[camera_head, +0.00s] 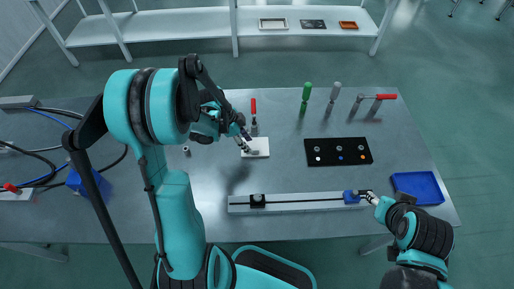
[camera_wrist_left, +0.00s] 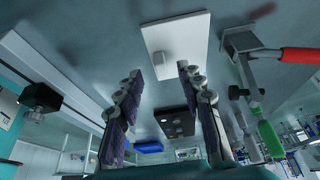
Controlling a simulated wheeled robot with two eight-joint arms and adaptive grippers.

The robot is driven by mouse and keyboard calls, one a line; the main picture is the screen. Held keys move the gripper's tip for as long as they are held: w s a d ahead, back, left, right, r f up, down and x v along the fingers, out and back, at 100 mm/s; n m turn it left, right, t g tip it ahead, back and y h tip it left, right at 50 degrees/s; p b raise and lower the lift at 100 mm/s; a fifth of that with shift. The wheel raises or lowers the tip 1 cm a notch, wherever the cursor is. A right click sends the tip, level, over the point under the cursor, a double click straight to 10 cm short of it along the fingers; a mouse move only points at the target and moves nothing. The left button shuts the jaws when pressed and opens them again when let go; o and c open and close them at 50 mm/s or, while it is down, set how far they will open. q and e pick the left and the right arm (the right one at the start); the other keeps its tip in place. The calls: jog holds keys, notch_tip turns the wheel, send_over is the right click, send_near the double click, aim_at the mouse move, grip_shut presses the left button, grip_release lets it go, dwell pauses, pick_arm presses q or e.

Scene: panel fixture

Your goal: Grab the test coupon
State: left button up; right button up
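A white plate (camera_head: 258,148) lies on the grey table below my left gripper (camera_head: 244,143). In the left wrist view the plate (camera_wrist_left: 190,35) carries a small pale block (camera_wrist_left: 165,58), which may be the test coupon; no label shows. My left gripper (camera_wrist_left: 159,75) is open there, its fingers spread either side of the block in the picture and apart from it. In the head view the gripper hides part of the plate. My right gripper (camera_head: 368,196) is at a blue block (camera_head: 351,197) on the rail's right end; whether it grips it is unclear.
A long rail (camera_head: 300,200) lies along the front. A black board (camera_head: 338,158) with several discs and a blue tray (camera_head: 418,188) are to the right. A red-handled clamp (camera_head: 254,120) stands behind the plate. Green (camera_head: 306,95) and grey (camera_head: 334,95) handled tools stand further right.

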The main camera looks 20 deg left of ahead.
aim_at(254, 149)
pick_arm(q)
jog(key=b+x, duration=0.1)
jog(key=x, duration=0.1)
jog(key=b+x, duration=0.1)
jog(key=x, duration=0.2)
jog(key=shift+w+d+r, duration=0.1)
jog(key=shift+w+d, duration=0.1)
jog(key=shift+d, duration=0.05)
jog(key=shift+r, duration=0.1)
jog(key=shift+c, duration=0.3)
grip_shut()
